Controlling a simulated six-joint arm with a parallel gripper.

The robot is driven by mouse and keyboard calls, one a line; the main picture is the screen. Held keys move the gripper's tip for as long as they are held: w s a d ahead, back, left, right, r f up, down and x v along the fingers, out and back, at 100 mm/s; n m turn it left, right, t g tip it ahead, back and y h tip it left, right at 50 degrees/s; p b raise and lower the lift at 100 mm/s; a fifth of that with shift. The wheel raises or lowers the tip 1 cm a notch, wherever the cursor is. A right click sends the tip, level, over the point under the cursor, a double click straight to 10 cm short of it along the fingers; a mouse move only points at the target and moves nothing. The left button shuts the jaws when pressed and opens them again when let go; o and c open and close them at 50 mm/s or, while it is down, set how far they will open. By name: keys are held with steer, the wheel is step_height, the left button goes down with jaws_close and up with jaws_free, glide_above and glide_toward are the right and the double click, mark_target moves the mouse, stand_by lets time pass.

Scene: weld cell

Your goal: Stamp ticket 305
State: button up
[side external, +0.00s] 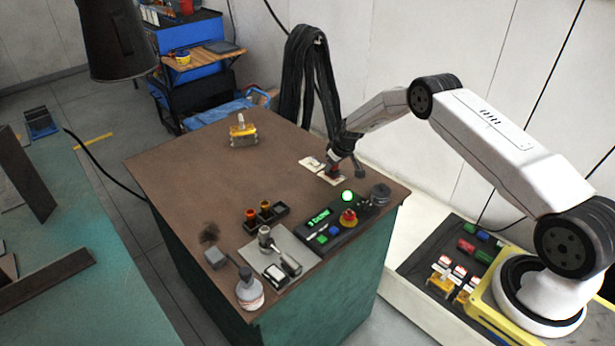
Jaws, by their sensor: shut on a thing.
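My gripper (337,165) is low over the far right part of the brown bench top (195,175). It is shut on a small dark object, perhaps a stamp, mostly hidden by the fingers. White cards, perhaps tickets, lie under and beside it: one (310,163) is to the left of the fingers, and another (324,179) with a dark and red patch is just below them. Their print is too small to read, so I cannot tell which is 305. Whether the held object touches a card is unclear.
A black control panel (318,222) with a lit green button (348,196) and a red knob (348,218) stands in front of the cards. A yellow block with a handle (243,132) is at the back. A grey fixture (279,252) and a white bottle (250,291) are at the front. The bench's middle is clear.

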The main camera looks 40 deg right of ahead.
steer(key=shift+s, duration=0.1)
steer(key=shift+r, duration=3.45)
steer(key=shift+r, duration=0.1)
